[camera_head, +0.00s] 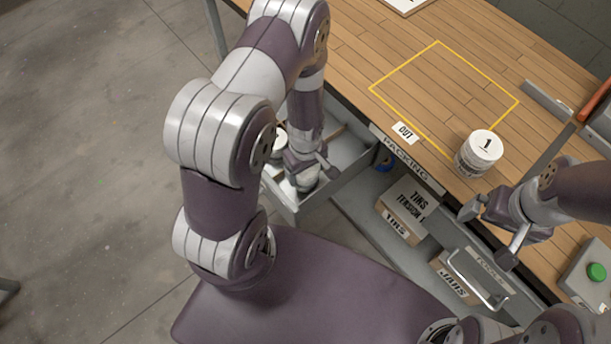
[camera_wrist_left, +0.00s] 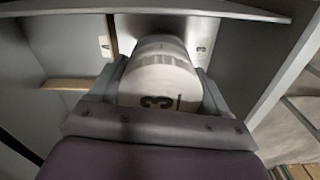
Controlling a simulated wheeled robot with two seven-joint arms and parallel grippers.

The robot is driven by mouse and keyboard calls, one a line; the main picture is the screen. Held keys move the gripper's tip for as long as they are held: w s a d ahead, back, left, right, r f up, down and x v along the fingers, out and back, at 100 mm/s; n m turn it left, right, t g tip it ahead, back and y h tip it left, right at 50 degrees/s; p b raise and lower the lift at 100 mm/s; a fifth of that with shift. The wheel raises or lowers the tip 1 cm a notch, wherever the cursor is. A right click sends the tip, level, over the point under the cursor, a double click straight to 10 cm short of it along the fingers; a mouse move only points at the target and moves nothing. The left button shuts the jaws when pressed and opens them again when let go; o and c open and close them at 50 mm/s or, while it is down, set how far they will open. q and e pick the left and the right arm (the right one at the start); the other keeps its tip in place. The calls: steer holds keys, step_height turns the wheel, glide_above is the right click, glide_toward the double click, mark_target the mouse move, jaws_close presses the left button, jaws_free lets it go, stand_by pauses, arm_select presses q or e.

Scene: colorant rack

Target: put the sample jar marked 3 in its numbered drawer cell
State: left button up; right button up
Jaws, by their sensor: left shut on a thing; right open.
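The sample jar marked 3 (camera_wrist_left: 160,88) is white, with its numbered lid facing the left wrist camera. My left gripper (camera_wrist_left: 160,92) is shut on it, with one finger on each side. In the head view my left gripper (camera_head: 309,172) is down inside the open drawer (camera_head: 350,163), and the jar is mostly hidden below it. In the left wrist view the jar is between drawer walls, near a wooden divider (camera_wrist_left: 76,84); I cannot tell whether it touches the floor. My right gripper (camera_head: 489,232) is open and empty beside the bench front.
A jar marked 1 (camera_head: 481,151) stands on the wooden bench by the yellow outline (camera_head: 437,42). Another white jar (camera_head: 280,140) shows partly in the drawer behind my left arm. A lower drawer (camera_head: 350,215) holds cardboard boxes (camera_head: 408,205). A green button box (camera_head: 592,275) is at right.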

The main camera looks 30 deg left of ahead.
arm_select(q)
step_height(320, 180, down, 3)
steer(key=shift+f, duration=0.1)
